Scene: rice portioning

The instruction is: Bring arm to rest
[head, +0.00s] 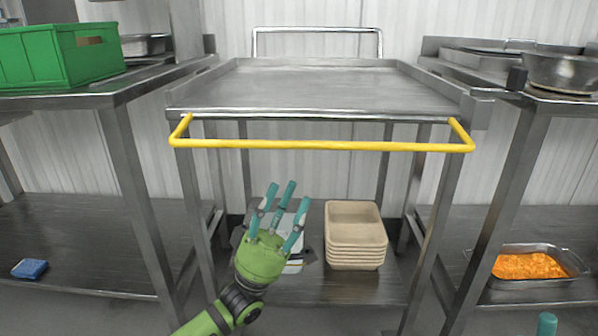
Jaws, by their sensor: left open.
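My left arm comes in from the bottom, left of centre. Its green left gripper (283,203) has its teal fingers spread and pointing up, open, with nothing held. It is in front of the cart's lower shelf and hides part of the light-coloured items behind it. Only a teal fingertip of my right gripper (547,324) shows at the bottom right edge; the rest is out of view.
A steel cart (310,85) with a yellow handle (320,145) stands ahead, its top empty. Stacked beige trays (355,240) sit on its lower shelf. A green crate (50,58) is on the left table, a metal bowl (560,72) on the right, an orange-filled pan (530,265) below.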

